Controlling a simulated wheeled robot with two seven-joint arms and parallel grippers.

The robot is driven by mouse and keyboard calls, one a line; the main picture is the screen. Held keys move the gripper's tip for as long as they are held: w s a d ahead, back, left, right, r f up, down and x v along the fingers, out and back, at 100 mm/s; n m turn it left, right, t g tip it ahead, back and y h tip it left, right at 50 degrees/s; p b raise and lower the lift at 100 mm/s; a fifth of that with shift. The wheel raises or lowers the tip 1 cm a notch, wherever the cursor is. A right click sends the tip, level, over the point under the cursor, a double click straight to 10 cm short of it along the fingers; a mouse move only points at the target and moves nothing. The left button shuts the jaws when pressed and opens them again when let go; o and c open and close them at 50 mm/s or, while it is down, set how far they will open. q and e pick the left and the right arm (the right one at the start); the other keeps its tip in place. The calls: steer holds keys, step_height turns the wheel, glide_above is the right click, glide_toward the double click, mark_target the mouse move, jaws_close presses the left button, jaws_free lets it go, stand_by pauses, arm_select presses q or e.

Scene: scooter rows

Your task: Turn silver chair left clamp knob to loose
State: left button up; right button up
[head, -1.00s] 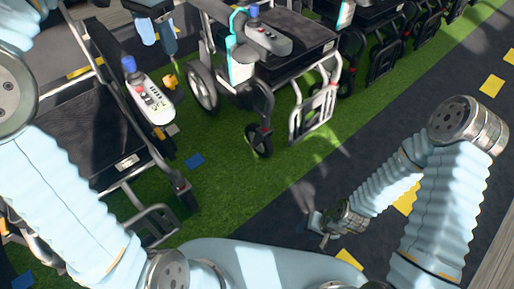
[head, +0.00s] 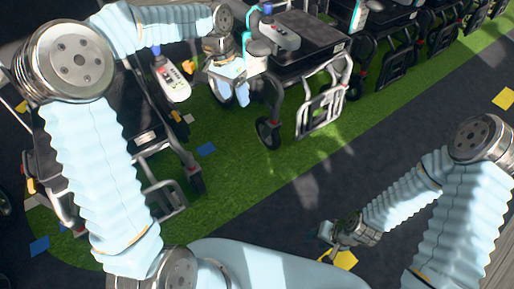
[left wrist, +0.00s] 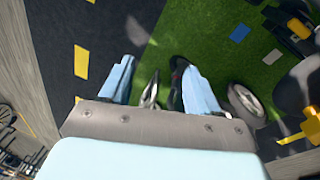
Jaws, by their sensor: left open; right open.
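A wheelchair with a silver front frame (head: 322,108) stands at the upper middle of the head view; I cannot tell for sure that it is the silver chair. A yellow knob-like part (head: 188,68) shows beside the joystick panel (head: 172,84) of the chair to its left. A large, blurred yellow part (left wrist: 297,88) is at the right edge of the left wrist view. My left gripper (head: 230,90) is open and empty, beside the silver-framed chair; its fingers also show in the left wrist view (left wrist: 158,85). My right gripper (head: 332,238) is open, low over the floor.
More chairs (head: 385,60) stand in a row to the upper right. My left arm covers much of the left chair.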

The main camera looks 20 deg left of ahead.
arm_select(q)
steer(key=s+d+f+n+h+p, duration=0.1)
steer(key=s+d+f, duration=0.1)
steer(key=f, duration=0.6)
steer(key=s+d+f+n+h+p, duration=0.1)
steer(key=s+d+f, duration=0.1)
steer(key=d+f, duration=0.3)
steer(key=shift+s+d+f, duration=0.15)
steer(key=shift+d+f, duration=0.05)
steer(key=shift+f, duration=1.85)
